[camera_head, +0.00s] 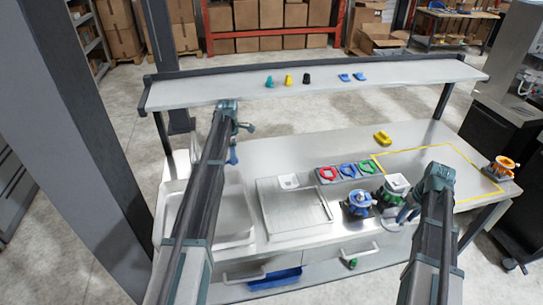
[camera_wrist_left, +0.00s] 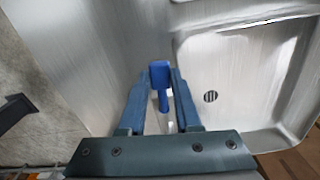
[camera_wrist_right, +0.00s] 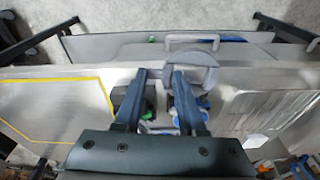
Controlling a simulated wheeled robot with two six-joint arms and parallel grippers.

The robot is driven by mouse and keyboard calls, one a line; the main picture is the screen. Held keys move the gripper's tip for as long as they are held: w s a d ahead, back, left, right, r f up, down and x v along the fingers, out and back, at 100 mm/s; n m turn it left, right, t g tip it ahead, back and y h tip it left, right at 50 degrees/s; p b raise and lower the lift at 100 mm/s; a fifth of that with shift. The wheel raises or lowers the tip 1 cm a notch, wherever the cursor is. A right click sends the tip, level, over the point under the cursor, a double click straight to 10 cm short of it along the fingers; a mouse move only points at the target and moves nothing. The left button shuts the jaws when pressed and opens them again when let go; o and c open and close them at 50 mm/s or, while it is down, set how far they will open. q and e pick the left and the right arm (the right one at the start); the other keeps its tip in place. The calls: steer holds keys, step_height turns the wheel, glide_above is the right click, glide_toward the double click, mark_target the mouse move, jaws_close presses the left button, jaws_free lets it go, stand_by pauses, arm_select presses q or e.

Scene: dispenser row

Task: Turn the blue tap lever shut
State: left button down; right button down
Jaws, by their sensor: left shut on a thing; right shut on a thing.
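The blue tap lever (camera_wrist_left: 160,75) stands between the fingertips of my left gripper (camera_wrist_left: 162,90) in the left wrist view. The gripper is shut on it beside the sink basin (camera_wrist_left: 205,75). In the head view my left gripper (camera_head: 233,143) is at the sink's back edge, and the fingers partly hide the lever. My right gripper (camera_wrist_right: 165,75) is shut on a grey ring-shaped piece (camera_wrist_right: 208,75) in the right wrist view. What this piece belongs to is unclear. In the head view my right gripper (camera_head: 408,212) is at the counter's front right.
Blue (camera_head: 358,203) and green (camera_head: 390,193) dispenser-like units stand left of my right gripper. A yellow piece (camera_head: 382,138) is further back. A raised shelf (camera_head: 200,92) spans the rear. The yellow-outlined area (camera_head: 440,160) is largely clear.

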arm_select(q)
steer(key=c, duration=0.6)
jaws_free()
arm_select(e)
steer(key=shift+r, duration=0.1)
arm_select(q)
step_height(320, 180, up, 12)
steer(key=p, duration=1.2)
arm_select(e)
step_height(320, 180, up, 12)
